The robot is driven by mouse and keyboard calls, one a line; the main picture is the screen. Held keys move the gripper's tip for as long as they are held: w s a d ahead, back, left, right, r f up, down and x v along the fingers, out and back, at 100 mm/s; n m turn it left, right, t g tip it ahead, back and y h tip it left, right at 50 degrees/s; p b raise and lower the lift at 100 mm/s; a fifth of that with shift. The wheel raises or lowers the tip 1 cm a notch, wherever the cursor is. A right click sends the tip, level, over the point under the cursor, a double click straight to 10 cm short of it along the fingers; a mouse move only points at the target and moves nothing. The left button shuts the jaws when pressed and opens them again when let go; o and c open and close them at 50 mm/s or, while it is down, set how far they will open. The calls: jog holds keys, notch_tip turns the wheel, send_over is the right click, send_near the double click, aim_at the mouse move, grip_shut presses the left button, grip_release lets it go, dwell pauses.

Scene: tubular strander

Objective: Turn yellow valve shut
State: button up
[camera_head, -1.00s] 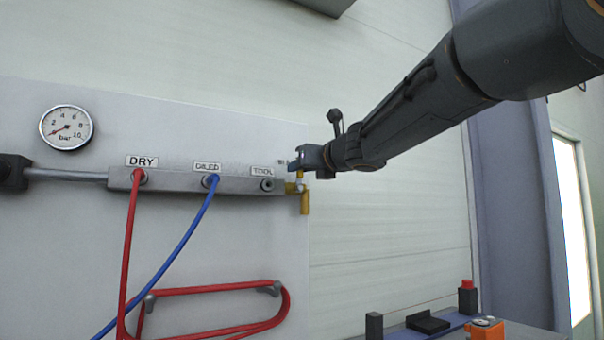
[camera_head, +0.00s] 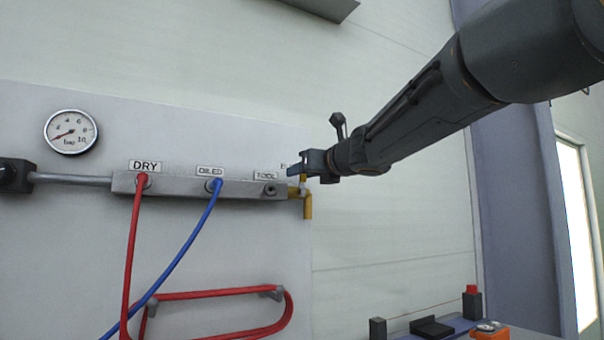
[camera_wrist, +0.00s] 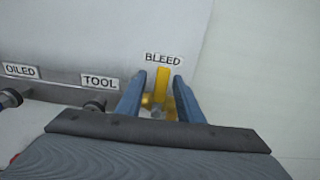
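The yellow valve (camera_head: 307,207) sits at the right end of the grey manifold, with a yellow part hanging down. In the wrist view its yellow handle (camera_wrist: 162,85) points up just below the BLEED label (camera_wrist: 163,59). My gripper (camera_head: 298,168) is at the top of the valve, at the handle. In the wrist view the two blue fingers of my gripper (camera_wrist: 160,82) stand on either side of the handle. A narrow gap shows on each side, so it is open around the handle. The valve's lower body is partly hidden behind the fingers.
The manifold (camera_head: 170,189) carries a red hose (camera_head: 130,240), a blue hose (camera_head: 190,240) and an empty TOOL port (camera_head: 270,190). A pressure gauge (camera_head: 71,132) is at upper left. The wall right of the valve is clear. Small items stand on a bench (camera_head: 455,330) at lower right.

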jog(key=v, duration=0.7)
jog(key=shift+s, duration=0.15)
jog(key=s+d+f+m+g+h, duration=0.2)
jog(key=d+f+m+h, duration=0.15)
jog(key=f+m, duration=0.55)
jog(key=s+d+f+m+g+h, duration=0.1)
jog(key=s+d+f+m+h, duration=0.2)
jog(key=f+m, duration=0.65)
jog(key=d+f+m+g+h, duration=0.25)
jog(key=d+f+m, duration=0.3)
jog(key=f, duration=0.65)
jog(key=s+a+f+m+g, duration=0.1)
jog(key=s+f+m+g, duration=0.55)
jog(key=s+f, duration=0.7)
jog(key=s+a+f+m+g, duration=0.1)
jog(key=s+f+m+g, duration=0.3)
jog(key=s+f+m, duration=0.9)
jog(key=s+d+r+n+p, duration=0.1)
jog(key=s+d+r+p, duration=0.1)
jog(key=d+r+p, duration=0.4)
notch_tip(320, 180, up, 4)
jog(key=p, duration=0.7)
jog(key=shift+s+d, duration=0.25)
jog(key=shift+s, duration=0.1)
